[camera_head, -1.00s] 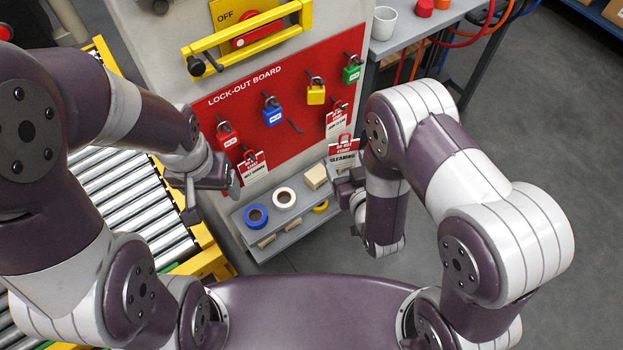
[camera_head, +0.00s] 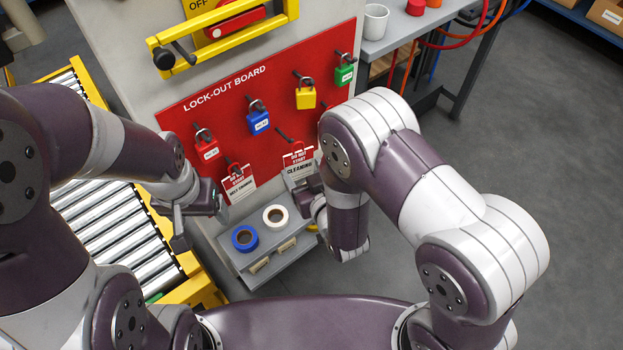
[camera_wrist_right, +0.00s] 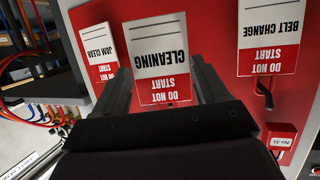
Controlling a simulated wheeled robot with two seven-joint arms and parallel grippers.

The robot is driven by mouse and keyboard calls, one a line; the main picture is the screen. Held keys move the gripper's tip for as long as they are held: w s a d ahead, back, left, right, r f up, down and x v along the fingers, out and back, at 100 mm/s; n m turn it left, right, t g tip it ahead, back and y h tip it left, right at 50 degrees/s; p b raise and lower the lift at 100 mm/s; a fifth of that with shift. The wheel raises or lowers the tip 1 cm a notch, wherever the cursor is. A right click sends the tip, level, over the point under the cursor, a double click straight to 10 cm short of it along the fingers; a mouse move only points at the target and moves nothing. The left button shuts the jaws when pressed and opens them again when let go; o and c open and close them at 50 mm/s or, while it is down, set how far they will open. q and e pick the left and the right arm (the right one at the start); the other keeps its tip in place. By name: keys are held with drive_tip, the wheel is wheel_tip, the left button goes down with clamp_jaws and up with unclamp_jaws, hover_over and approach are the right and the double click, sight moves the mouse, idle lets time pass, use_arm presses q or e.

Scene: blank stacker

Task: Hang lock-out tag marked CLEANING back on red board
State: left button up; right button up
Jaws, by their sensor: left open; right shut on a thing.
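The CLEANING tag (camera_head: 299,170), white with a red DO NOT START header, is held by my right gripper (camera_head: 311,188) in front of the red lock-out board (camera_head: 225,115). In the right wrist view the tag (camera_wrist_right: 160,62) appears upside down between the two fingers of the gripper (camera_wrist_right: 165,85). The BELT CHANGE tag (camera_head: 240,187) hangs to the left, and a JAM CLEAR tag (camera_wrist_right: 95,45) shows in the wrist view. My left gripper (camera_head: 200,222) is open and empty, left of the board.
Red (camera_head: 206,150), blue (camera_head: 259,122), yellow (camera_head: 305,98) and green (camera_head: 344,75) padlocks hang on the board. Below it, a grey shelf (camera_head: 268,262) holds blue tape (camera_head: 244,238) and white tape (camera_head: 275,217). A roller conveyor (camera_head: 105,230) lies left.

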sight(296, 165)
drive_tip(key=shift+w+a+f+b, duration=0.1)
drive_tip(key=shift+w+a+b, duration=0.1)
drive_tip(key=shift+w+a, duration=0.45)
drive_tip(key=shift+w+a+f+b, duration=0.15)
drive_tip(key=shift+w+a, duration=0.25)
drive_tip(key=shift+w, duration=0.4)
drive_tip(key=shift+w+a+f+b, duration=0.4)
drive_tip(key=shift+w+f+b, duration=0.15)
drive_tip(key=shift+f+b, duration=0.05)
drive_tip(key=o, duration=1.1)
drive_tip(key=shift+o, duration=0.2)
